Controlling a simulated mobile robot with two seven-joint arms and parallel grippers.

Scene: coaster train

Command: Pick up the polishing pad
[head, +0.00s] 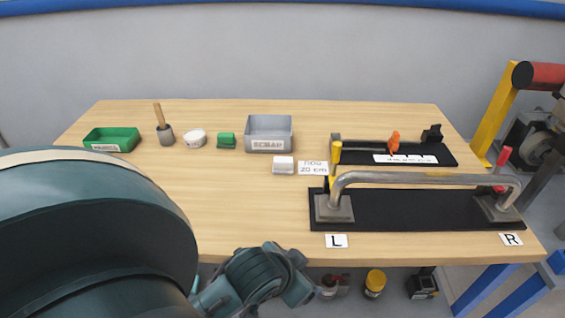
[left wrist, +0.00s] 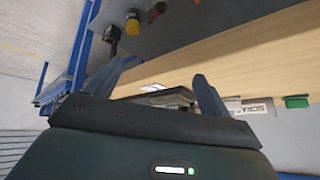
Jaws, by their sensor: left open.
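A small white rounded piece (head: 195,138), which looks like the polishing pad, lies at the back left of the table. It stands between the wooden-handled tool and the small green block. My left arm reaches in from the lower left of the head view, in front of the table's near edge; its fingertips cannot be made out there. In the left wrist view my left gripper (left wrist: 161,90) has its two fingers spread, with nothing held between them. The pad cannot be made out in that view. My right gripper is not in view.
A bent metal rail (head: 425,178) on a black mat fills the right. The table's front left is partly hidden by my arm.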

